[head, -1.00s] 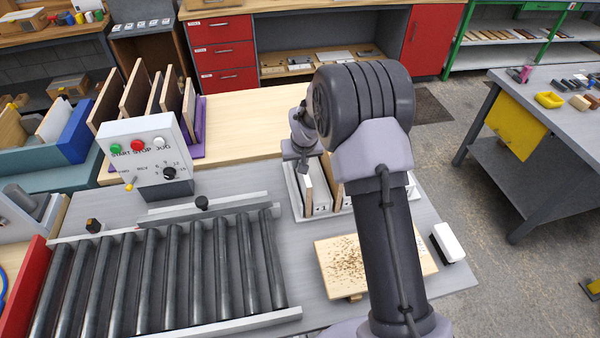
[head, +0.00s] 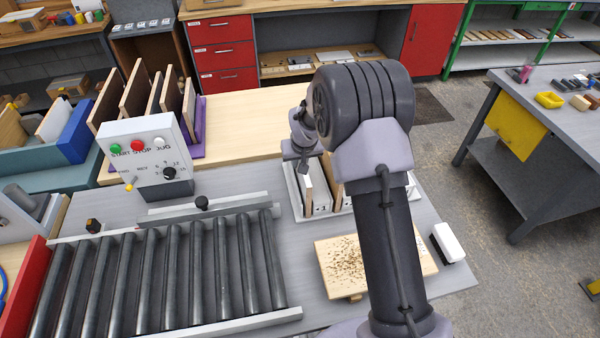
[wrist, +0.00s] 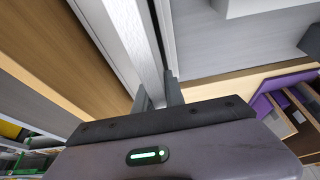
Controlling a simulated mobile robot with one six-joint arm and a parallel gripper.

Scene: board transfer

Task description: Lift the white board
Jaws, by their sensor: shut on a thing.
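The white board (head: 319,187) stands upright on edge in a pale rack (head: 294,195) in the middle of the head view. My gripper (head: 303,167) is at its upper end, partly hidden by my own arm. In the wrist view the board (wrist: 133,30) runs away from the camera, and my gripper (wrist: 159,92) has one finger on each side of its near edge. The fingers are shut on it. The board appears to be still in the rack. Its lower edge is hidden.
Wooden boards (wrist: 85,45) stand close beside it. A conveyor of rollers (head: 160,270) and a control box (head: 148,150) are to the left. The pale bench behind has free room.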

